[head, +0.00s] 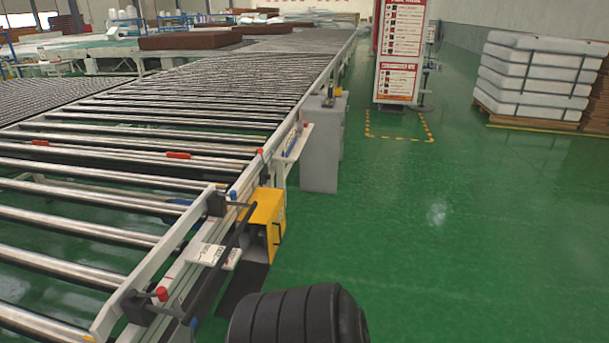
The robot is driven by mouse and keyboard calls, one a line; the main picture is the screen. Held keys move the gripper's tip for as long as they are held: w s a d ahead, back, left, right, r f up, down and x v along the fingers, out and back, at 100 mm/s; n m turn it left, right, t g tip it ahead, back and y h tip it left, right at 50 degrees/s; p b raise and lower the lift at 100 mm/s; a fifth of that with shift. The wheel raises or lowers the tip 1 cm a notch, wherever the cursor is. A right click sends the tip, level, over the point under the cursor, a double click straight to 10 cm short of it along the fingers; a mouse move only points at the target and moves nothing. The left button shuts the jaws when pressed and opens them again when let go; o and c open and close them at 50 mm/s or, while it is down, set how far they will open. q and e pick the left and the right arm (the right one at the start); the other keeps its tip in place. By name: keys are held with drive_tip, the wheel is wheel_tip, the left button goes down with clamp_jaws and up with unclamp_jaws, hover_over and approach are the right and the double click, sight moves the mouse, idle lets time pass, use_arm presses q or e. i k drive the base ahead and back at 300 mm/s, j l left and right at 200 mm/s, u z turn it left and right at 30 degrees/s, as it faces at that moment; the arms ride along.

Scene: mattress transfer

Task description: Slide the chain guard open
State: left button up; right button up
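A roller conveyor (150,208) with metal rollers runs from the lower left to the far back. On its near right side is a pale rail (155,265) with black end blocks and a dark bar beside it. This looks like the chain guard, but I cannot tell for certain, nor whether it stands open or shut. A yellow box (265,213) with a dark opening is fixed to the conveyor's side just beyond it. Neither of my grippers shows. A black ribbed part of mine rises at the bottom edge, apart from the rail in the picture.
A small white shelf (215,255) with a label juts out by the rail. A grey cabinet (321,145) stands against the conveyor farther on. A sign board (400,50) and stacked white mattresses (535,75) stand at the back right. The green floor (450,240) to the right is clear.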

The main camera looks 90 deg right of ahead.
sight(269, 211)
drive_tip(key=l+z, duration=0.1)
drive_tip(key=z, duration=2.5)
